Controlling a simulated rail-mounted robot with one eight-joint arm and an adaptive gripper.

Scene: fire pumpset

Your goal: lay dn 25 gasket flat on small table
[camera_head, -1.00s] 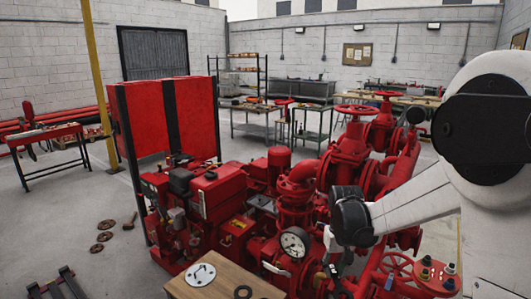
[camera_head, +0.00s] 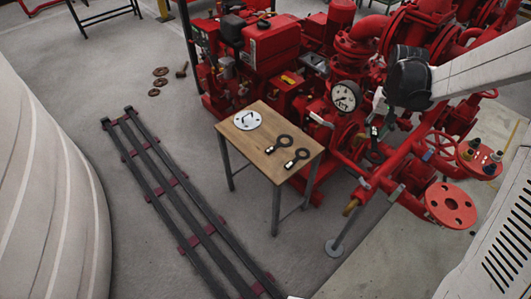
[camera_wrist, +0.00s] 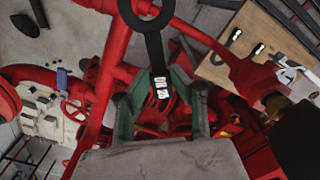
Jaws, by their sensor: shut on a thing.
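My gripper (camera_wrist: 160,100) has green fingers and is shut on the tab of a black ring gasket (camera_wrist: 155,45) in the wrist view. The tab carries a white label; its size is not legible. The ring points away from the fingers, its far edge cut off by the frame top. The small table (camera_head: 255,137) has a wooden top and stands left of my gripper in the head view. It also shows at the wrist view's upper right (camera_wrist: 228,72). Two black ring gaskets with tabs (camera_head: 284,141) (camera_head: 301,154) lie flat on it. The held gasket is apart from the table.
The red pumpset (camera_head: 345,60), with a pressure gauge (camera_head: 346,96) and handwheels, crowds the space beside the table. The tabletop's front left is bare. Brown rings (camera_head: 160,72) lie on the floor.

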